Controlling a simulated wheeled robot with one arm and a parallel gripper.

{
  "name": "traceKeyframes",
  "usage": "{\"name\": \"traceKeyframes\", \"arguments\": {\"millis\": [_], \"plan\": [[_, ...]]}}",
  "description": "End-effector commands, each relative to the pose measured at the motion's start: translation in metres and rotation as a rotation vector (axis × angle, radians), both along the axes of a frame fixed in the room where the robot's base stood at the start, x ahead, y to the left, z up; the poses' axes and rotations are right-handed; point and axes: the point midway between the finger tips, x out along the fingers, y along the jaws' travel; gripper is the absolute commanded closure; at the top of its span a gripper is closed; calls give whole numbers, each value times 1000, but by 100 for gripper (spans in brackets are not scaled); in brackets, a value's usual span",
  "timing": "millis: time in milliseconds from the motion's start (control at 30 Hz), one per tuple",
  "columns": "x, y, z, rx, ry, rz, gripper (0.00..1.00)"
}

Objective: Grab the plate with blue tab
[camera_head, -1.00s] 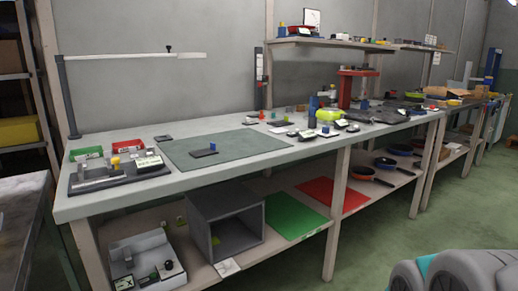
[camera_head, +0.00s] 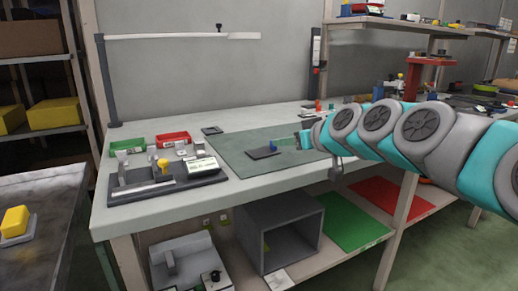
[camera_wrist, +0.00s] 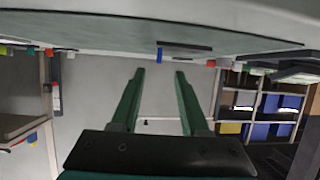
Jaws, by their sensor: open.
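The plate with the blue tab is a flat dark plate (camera_head: 262,153) lying on the grey-green mat (camera_head: 235,163) on the bench. Its small upright blue tab (camera_head: 274,146) stands at its right part. My gripper (camera_head: 300,141) is open and empty, just right of the plate, reaching in from the right. The wrist view is upside down, with the bench top along its upper edge. There the dark plate (camera_wrist: 188,46) and blue tab (camera_wrist: 159,53) appear beyond the two green fingertips (camera_wrist: 160,74). The tab lines up with the gap between them, not touching either finger.
A dark fixture with a yellow knob (camera_head: 163,163) stands left of the mat, with a green bin (camera_head: 127,146) and red bin (camera_head: 173,138) behind it. A white horizontal bar (camera_head: 180,36) on a dark post spans the back left. More items crowd the bench's right side.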

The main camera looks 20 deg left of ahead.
Motion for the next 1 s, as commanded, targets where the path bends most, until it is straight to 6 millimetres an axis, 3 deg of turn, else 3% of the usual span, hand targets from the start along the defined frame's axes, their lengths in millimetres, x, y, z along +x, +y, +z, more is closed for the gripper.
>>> {"name": "traceKeyframes", "arguments": {"millis": [700,933,1000], "plan": [[40,50,-25,-1,2,1,55],[41,51,-26,-1,2,1,55],[41,51,-26,-1,2,1,62]]}}
